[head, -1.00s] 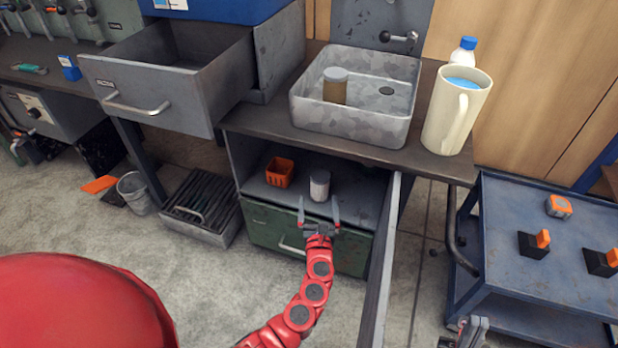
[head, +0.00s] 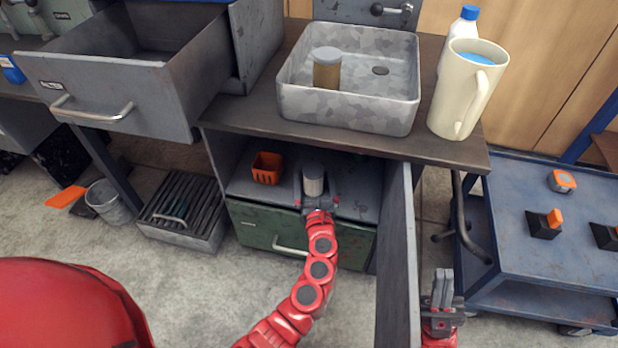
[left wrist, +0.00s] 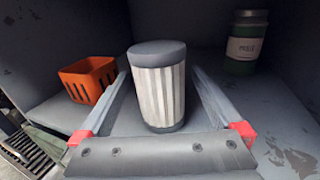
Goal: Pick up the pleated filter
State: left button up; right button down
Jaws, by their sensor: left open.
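The pleated filter (left wrist: 158,88) is a white pleated cylinder with grey end caps. It stands upright on the shelf inside the open cabinet under the sink; it also shows in the head view (head: 313,178). My left gripper (head: 315,190) reaches into the cabinet with its fingers open, one on each side of the filter. In the left wrist view a gap shows between the filter and each finger (left wrist: 158,105). My right gripper (head: 443,290) is at the lower right, beyond the cabinet door, with its fingers seemingly close together.
An orange basket (left wrist: 90,80) stands left of the filter, and a labelled green jar (left wrist: 246,45) stands behind right. The open cabinet door (head: 397,255) is right of my left arm. The sink counter (head: 250,118) is above; a green drawer (head: 290,235) is below.

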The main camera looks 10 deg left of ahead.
pick_arm(q)
jog(key=c, duration=1.5)
jog(key=shift+r, duration=0.1)
